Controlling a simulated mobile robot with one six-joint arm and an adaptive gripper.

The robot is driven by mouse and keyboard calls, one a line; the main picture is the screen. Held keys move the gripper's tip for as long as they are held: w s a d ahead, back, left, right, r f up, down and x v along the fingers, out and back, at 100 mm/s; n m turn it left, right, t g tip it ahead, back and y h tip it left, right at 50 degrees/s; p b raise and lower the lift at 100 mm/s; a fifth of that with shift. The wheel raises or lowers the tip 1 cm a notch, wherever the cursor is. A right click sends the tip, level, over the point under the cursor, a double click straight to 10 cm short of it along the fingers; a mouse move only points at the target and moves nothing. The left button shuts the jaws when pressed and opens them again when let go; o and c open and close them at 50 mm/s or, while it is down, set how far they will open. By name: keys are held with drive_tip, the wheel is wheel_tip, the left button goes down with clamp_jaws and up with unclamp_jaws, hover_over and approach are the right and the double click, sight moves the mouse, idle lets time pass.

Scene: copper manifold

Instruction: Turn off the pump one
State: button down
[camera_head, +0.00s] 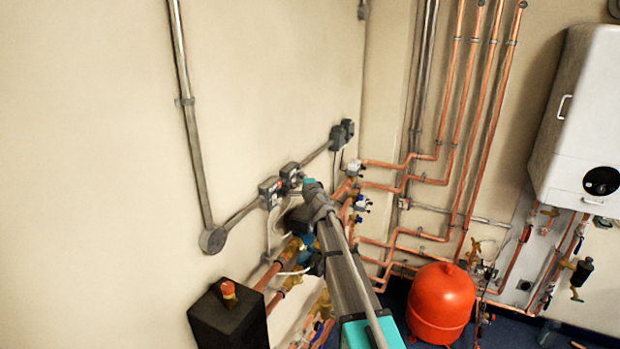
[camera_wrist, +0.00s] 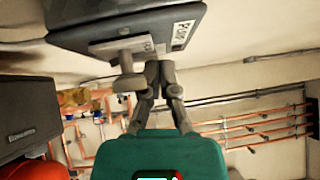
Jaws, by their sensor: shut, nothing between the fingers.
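In the wrist view a grey switch box (camera_wrist: 195,22) fills the top, close to my gripper. It has a white label that appears to read "PUMP"; I cannot make out a number. A pale grey switch lever (camera_wrist: 127,72) sticks out from its face. My gripper (camera_wrist: 158,68) is shut and empty, its fingertips just right of the lever and close to the box face. I cannot tell whether they touch. In the head view grey switch boxes (camera_head: 270,192) sit on the left wall by the end of my arm, which hides the fingers.
Another pair of switch boxes (camera_head: 337,138) is farther along the wall. Copper pipes (camera_head: 437,178), a red vessel (camera_head: 441,303) and a white boiler (camera_head: 580,120) stand to the right. A black box with a red top (camera_head: 228,315) is at lower left. The upper left wall is mostly bare.

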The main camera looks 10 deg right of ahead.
drive_tip(key=s+d+r+p, duration=0.1)
drive_tip(key=s+d, duration=0.3)
drive_tip(key=s, duration=0.8)
drive_tip(key=shift+d+r, duration=0.15)
drive_tip(key=shift+d, duration=0.15)
idle(0.3)
